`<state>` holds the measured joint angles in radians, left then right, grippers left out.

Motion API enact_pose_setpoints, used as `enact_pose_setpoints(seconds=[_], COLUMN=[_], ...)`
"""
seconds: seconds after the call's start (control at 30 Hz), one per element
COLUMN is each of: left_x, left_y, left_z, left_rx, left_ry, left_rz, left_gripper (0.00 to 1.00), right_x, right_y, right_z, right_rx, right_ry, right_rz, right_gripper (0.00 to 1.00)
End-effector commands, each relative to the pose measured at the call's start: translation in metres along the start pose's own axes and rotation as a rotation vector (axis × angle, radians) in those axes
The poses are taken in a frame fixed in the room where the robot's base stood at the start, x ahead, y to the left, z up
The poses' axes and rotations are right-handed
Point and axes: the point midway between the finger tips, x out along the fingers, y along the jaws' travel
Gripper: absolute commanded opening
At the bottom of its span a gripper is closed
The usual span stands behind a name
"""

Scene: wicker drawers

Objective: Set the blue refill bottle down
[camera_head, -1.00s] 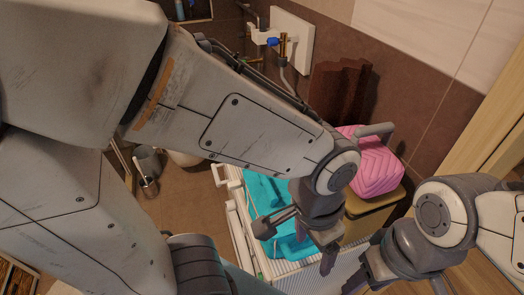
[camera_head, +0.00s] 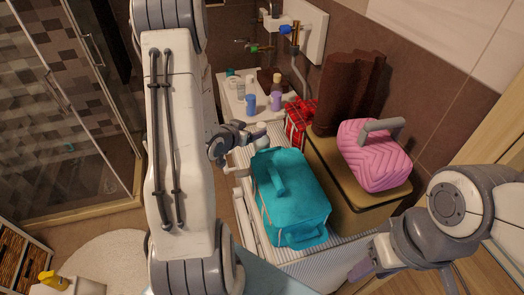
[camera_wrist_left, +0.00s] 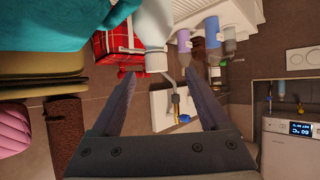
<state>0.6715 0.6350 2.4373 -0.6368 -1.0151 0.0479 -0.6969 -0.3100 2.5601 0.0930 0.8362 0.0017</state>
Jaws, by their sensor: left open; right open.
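A blue bottle (camera_head: 250,103) stands upright on the white surface (camera_head: 236,97) in the head view; it also shows in the left wrist view (camera_wrist_left: 213,34). A pale bluish bottle (camera_head: 262,132) is nearer, just off my left gripper's (camera_head: 246,137) tips. In the left wrist view the pale bottle (camera_wrist_left: 154,28) has its white cap end between and just beyond the open fingers, with no visible grip. I cannot tell for certain which is the refill bottle. My right gripper (camera_head: 404,278) is open and empty at lower right.
A purple bottle (camera_head: 277,101) and small containers share the white surface. A teal bag (camera_head: 288,195), red plaid box (camera_head: 299,116), brown folded item (camera_head: 345,90) and pink case (camera_head: 373,155) crowd the right side. A valve (camera_head: 288,28) is on the wall behind.

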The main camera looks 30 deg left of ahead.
Motion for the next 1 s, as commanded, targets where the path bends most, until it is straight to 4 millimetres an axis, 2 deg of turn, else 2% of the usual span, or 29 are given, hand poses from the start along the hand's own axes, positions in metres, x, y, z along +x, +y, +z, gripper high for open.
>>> enact_pose_setpoints(seconds=[0.2, 0.47, 0.6, 0.7, 0.8, 1.0], left_x=[0.033, 0.053, 0.072, 0.086, 0.093, 0.094], left_y=[0.002, 0.004, 0.008, 0.007, 0.006, 0.006], left_z=[-0.002, -0.005, -0.008, -0.006, -0.005, -0.004], left_rx=[0.001, 0.002, 0.002, 0.002, 0.002, 0.001], left_ry=[-0.001, -0.001, -0.002, -0.002, -0.002, -0.001], left_rz=[0.004, 0.004, 0.004, 0.003, 0.002, 0.001], left_gripper=[0.79, 0.79, 0.79, 0.79, 0.79, 0.79], right_x=[-0.011, -0.022, -0.036, -0.039, -0.040, -0.039], right_y=[-0.001, -0.002, -0.003, -0.003, -0.003, -0.003], right_z=[-0.001, -0.001, -0.002, -0.002, -0.002, -0.002], right_rx=[0.001, 0.001, 0.001, 0.000, -0.001, -0.001], right_ry=[0.000, 0.000, 0.000, 0.000, 0.000, 0.000], right_rz=[0.000, 0.000, 0.000, 0.000, 0.000, 0.000], right_gripper=[0.50, 0.50, 0.50, 0.50, 0.50, 0.50])
